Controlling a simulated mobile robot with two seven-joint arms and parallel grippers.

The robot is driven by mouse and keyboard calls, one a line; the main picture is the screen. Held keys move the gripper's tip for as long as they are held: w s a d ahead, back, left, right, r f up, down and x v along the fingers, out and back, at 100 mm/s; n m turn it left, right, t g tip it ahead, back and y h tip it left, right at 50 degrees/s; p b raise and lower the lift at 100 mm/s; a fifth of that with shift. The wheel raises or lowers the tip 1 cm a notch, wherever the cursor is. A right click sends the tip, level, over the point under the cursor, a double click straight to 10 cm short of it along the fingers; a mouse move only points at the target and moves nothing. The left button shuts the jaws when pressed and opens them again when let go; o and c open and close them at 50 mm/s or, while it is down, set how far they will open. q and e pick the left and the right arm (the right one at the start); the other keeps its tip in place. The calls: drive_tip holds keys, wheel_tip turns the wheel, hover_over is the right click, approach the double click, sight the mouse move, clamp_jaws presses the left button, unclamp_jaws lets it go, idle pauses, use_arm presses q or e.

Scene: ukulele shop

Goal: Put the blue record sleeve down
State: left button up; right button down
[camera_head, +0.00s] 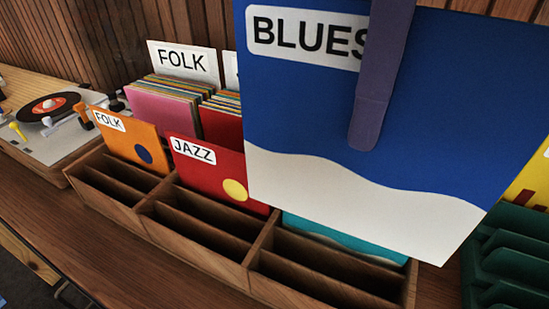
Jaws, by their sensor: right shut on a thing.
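The blue record sleeve (310,120), labelled BLUES with a white wavy lower part, hangs large and close at the upper right, slightly tilted. A dark finger of my right gripper (375,110) lies across its front face; the other finger is hidden behind it. The gripper is shut on the sleeve and holds it above the wooden record rack (205,262). My left gripper is not in view.
The rack holds an orange FOLK sleeve (125,140), a red JAZZ sleeve (212,178) and a teal sleeve (345,240) in its front compartments. Several front slots look empty. Behind stand packed records (165,105). A turntable (50,118) is at left, a green rack (510,255) at right.

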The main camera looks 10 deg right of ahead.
sight(345, 231)
drive_tip(key=f+b, duration=0.1)
drive_tip(key=f, duration=0.8)
drive_tip(key=f+b, duration=0.1)
drive_tip(key=f, duration=0.3)
drive_tip(key=shift+s+d+f+b, duration=0.15)
drive_tip(key=shift+d+f+b, duration=0.1)
drive_tip(key=shift+b, duration=0.1)
wheel_tip(345, 231, down, 5)
drive_tip(key=shift+a+b, duration=0.1)
drive_tip(key=shift+b, duration=0.3)
drive_tip(key=shift+f, duration=0.6)
drive_tip(key=c, duration=1)
unclamp_jaws()
drive_tip(key=shift+r, duration=0.1)
